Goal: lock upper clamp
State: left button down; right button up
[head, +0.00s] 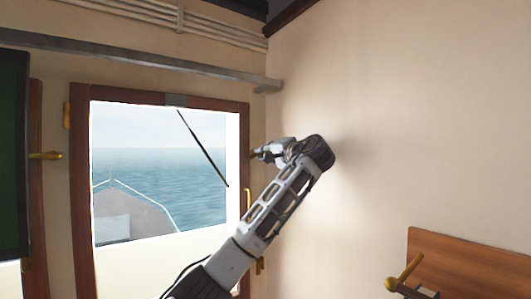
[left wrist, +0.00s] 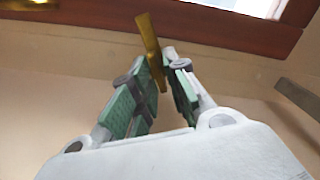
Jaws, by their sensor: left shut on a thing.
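The upper clamp is a brass lever (left wrist: 148,34) on the right side of the wood-framed window (head: 82,200). In the left wrist view it passes up between my green-padded fingertips, standing nearly upright with a slight tilt. My left gripper (head: 264,153) is shut on it; the gripper also shows in the left wrist view (left wrist: 160,62). In the head view the gripper hides most of this clamp. My right gripper is not in view.
A brass handle (head: 248,198) and a lower brass clamp (head: 259,265) are on the window's right side. A rail (head: 140,66) runs above the window. A bare wall (head: 420,130) stands close on the right. Another brass lever (head: 404,272) is at lower right, before a wooden panel (head: 470,262).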

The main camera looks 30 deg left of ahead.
pick_arm(q)
jog(key=shift+f+m+p, duration=0.1)
jog(key=shift+m+p, duration=0.35)
jog(key=shift+m, duration=2.05)
jog(key=c, duration=1.5)
grip_release()
jog(key=shift+d, duration=0.1)
jog(key=shift+d, duration=0.1)
jog(key=v, duration=1.1)
jog(key=shift+s+d, duration=0.25)
jog(key=shift+d, duration=0.1)
jog(key=shift+f, duration=0.1)
